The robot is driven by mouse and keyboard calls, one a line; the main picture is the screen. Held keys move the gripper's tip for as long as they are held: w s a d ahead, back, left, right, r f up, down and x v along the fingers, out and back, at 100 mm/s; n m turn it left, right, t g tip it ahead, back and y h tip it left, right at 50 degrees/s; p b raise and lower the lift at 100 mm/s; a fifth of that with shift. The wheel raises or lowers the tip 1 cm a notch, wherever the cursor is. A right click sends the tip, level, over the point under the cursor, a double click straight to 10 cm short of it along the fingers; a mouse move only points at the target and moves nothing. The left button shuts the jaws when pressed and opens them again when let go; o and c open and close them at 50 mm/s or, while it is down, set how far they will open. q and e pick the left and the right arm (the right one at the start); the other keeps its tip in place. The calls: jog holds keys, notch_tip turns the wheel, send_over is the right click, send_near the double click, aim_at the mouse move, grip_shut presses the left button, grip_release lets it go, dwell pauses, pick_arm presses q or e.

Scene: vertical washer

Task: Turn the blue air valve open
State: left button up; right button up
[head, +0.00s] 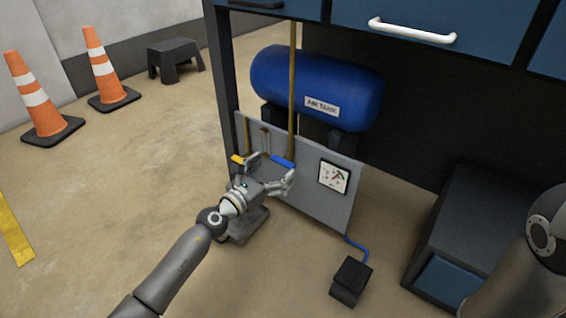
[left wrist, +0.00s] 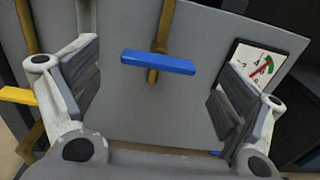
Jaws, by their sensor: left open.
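The blue air valve handle (head: 283,162) sits on a brass pipe in front of the grey panel below the air tank. In the left wrist view the blue handle (left wrist: 158,62) lies level across the pipe, crosswise to it. My left gripper (head: 271,170) is open in front of the panel. In the left wrist view its two fingers (left wrist: 155,84) stand on either side of the handle, with a gap on both sides. My right gripper is not in view.
A yellow handle (head: 238,159) is left of the blue one, close outside my left finger. A gauge (head: 333,178) is on the panel's right. The blue air tank (head: 315,85) is above. A black pedal (head: 350,281) with a blue hose lies on the floor.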

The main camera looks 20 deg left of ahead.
aim_at(280, 163)
pick_arm(q)
jog(key=shift+b+x, duration=0.45)
jog(key=shift+x, duration=1.75)
jog(key=c, duration=1)
